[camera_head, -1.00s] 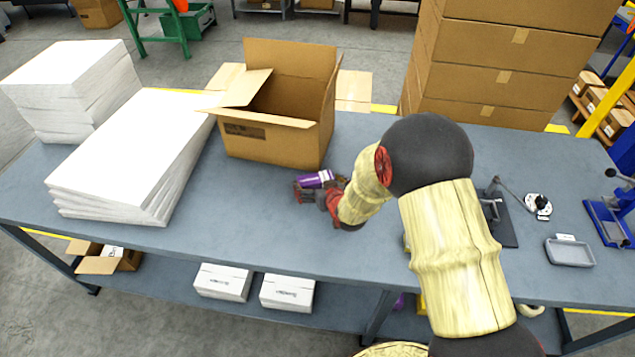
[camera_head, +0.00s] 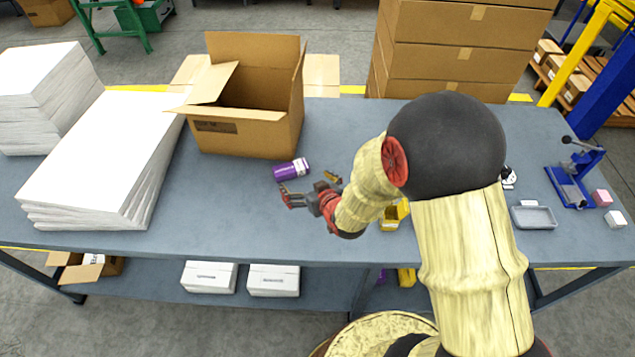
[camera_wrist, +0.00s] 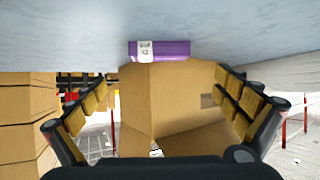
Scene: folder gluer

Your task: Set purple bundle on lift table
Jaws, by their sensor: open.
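The purple bundle (camera_head: 291,170), with a white label band, lies on the grey-blue table in front of the open cardboard box. It also shows in the wrist view (camera_wrist: 175,50), on the table surface between the spread fingers. My gripper (camera_head: 297,197) is open and empty on the near side of the bundle, apart from it. In the wrist view my gripper (camera_wrist: 165,85) has its yellow-padded fingers wide apart at left and right. I cannot make out a lift table in these frames.
The open cardboard box (camera_head: 250,137) stands just behind the bundle. White paper stacks (camera_head: 105,160) fill the table's left. At right are a grey tray (camera_head: 533,217) and a blue lever device (camera_head: 573,187). Tall cartons (camera_head: 455,55) stand behind.

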